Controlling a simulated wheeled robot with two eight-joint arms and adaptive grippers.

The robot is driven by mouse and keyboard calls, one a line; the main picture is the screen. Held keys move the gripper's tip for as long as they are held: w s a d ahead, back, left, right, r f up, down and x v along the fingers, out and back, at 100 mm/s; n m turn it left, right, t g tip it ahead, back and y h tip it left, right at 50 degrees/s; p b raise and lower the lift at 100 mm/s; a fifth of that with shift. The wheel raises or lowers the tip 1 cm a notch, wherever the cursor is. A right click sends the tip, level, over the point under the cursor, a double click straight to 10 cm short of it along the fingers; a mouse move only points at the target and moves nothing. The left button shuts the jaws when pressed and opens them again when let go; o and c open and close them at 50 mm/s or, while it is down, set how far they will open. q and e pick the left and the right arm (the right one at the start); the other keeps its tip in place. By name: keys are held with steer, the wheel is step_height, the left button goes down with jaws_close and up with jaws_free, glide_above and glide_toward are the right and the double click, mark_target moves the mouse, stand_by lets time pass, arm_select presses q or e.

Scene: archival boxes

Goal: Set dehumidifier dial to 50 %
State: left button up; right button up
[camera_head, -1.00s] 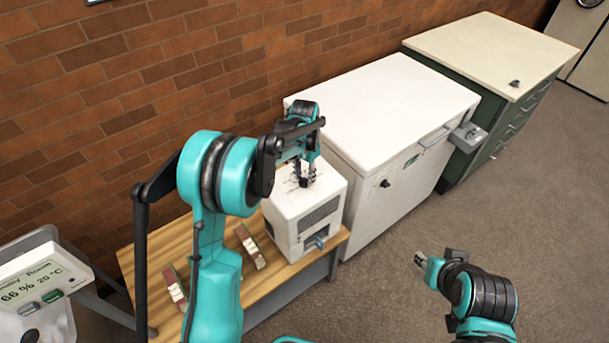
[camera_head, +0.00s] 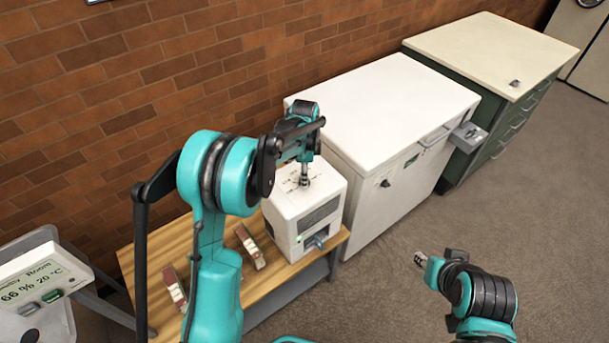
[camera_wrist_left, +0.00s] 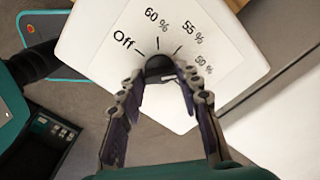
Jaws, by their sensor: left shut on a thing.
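The white dehumidifier (camera_head: 287,207) stands on a wooden bench, with its dial face up. In the left wrist view its top panel (camera_wrist_left: 110,65) reads Off, 60 %, 55 % and 50 % around a dark dial (camera_wrist_left: 160,64). My left gripper (camera_head: 304,182) points down at the top. In the left wrist view its fingers (camera_wrist_left: 160,85) are shut on the dial, one on each side. The dial's pointer setting cannot be read clearly. My right gripper (camera_head: 428,264) is empty over the floor, far from the dehumidifier; its opening is unclear.
The bench (camera_head: 262,290) also holds two small reddish items (camera_head: 250,246). A white chest (camera_head: 385,105) stands close on the right, then a green cabinet (camera_head: 495,50). A display (camera_head: 40,283) at left reads 66 % and 20 °C. The brick wall is behind; floor at right is clear.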

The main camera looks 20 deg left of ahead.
arm_select(q)
steer(key=shift+m, duration=0.6)
steer(key=o, duration=1.2)
steer(key=shift+c, duration=0.2)
step_height(320, 180, up, 12)
steer(key=shift+s, duration=0.1)
